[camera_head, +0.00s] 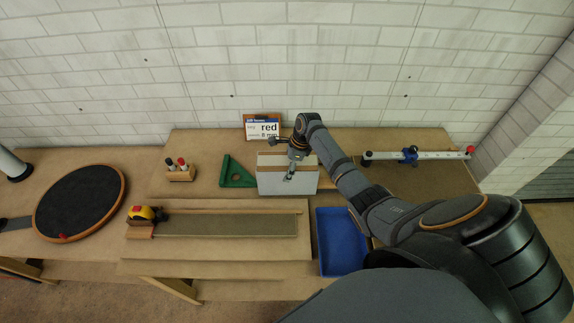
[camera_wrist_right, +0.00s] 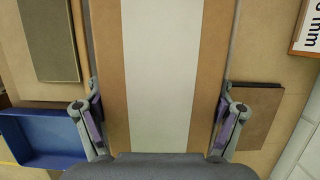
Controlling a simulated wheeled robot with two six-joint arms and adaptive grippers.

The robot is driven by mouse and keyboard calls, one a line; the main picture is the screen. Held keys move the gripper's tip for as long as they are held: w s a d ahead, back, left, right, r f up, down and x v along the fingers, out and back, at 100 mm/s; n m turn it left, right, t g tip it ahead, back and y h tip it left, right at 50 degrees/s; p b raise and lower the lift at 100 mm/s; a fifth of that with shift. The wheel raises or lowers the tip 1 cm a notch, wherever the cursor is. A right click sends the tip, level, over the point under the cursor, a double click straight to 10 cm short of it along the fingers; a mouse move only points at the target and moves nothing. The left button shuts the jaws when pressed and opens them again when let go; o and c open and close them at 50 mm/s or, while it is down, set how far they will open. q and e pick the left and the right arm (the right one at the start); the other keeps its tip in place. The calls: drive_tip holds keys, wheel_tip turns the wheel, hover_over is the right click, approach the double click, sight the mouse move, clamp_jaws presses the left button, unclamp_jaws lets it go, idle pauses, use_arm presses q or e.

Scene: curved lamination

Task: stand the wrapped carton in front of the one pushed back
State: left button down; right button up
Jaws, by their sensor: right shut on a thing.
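A carton (camera_head: 287,183) with a pale front face and a brown top stands near the back middle of the table. In the right wrist view it is a brown box top with a white band (camera_wrist_right: 161,75) along it, filling the space between the fingers. My right gripper (camera_head: 290,168) reaches down over the carton and is shut on it, one finger on each side. A brown block (camera_wrist_right: 257,115) shows beyond one finger in the wrist view; I cannot tell whether it is the pushed-back carton. My left gripper is not in view.
A green triangle (camera_head: 237,173) and a marker block (camera_head: 181,175) stand left of the carton. A sign (camera_head: 262,128) stands behind. A blue tray (camera_head: 341,243) lies front right. A long strip (camera_head: 228,225) with a tape measure (camera_head: 146,213) lies in front. A clamp bar (camera_head: 430,155) lies right.

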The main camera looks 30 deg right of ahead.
drive_tip(key=o, duration=1.6)
drive_tip(key=shift+f, duration=0.1)
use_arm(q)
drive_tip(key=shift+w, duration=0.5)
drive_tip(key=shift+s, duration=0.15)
